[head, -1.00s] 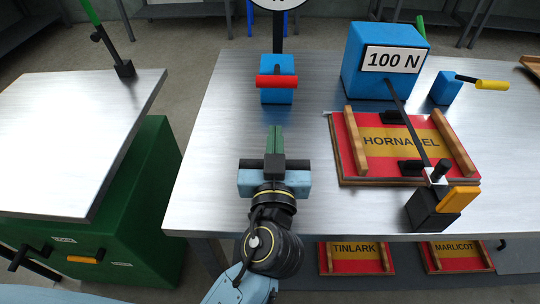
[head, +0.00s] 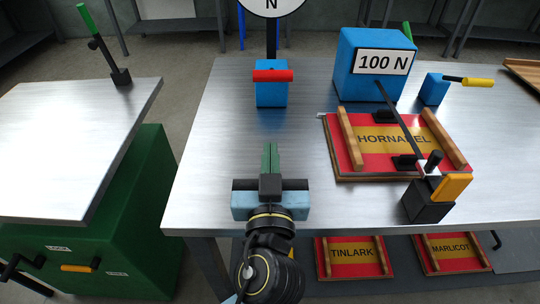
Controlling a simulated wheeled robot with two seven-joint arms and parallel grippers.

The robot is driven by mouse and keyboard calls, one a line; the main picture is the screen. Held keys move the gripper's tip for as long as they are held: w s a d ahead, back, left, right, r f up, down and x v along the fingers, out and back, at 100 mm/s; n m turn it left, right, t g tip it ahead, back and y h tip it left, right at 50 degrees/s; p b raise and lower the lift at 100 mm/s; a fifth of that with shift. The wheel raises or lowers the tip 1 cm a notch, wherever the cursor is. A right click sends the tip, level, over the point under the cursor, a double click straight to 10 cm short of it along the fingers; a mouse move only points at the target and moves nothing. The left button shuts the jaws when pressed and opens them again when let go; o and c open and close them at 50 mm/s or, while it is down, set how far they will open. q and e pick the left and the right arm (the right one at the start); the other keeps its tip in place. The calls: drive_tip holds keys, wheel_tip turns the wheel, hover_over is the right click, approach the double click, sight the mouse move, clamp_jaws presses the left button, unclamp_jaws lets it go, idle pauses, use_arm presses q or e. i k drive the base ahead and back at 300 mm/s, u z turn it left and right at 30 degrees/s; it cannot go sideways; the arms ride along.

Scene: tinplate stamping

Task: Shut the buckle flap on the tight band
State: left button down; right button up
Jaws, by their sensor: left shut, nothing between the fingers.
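The dark band (head: 405,122) runs from the blue 100 N block (head: 368,85) across the red and gold HORNABEL panel (head: 377,139) to a black buckle block (head: 426,204) near the table's front edge. The orange buckle flap (head: 453,187) sits at the block's right side, tilted up; I cannot tell whether it is latched. A small dark knob (head: 433,160) stands by the band's near end. My left gripper (head: 270,160) is shut and empty over the bare table, left of the panel and well apart from the buckle. My right gripper is not in view.
A blue block with a red handle (head: 272,76) stands behind my left gripper, below a round dial. A blue block with a yellow handle (head: 462,81) is at the right. TINLARK (head: 352,258) and MARLICOT (head: 447,254) panels lie below the table.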

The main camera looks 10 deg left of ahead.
sight(452, 184)
drive_tip(key=k, duration=1)
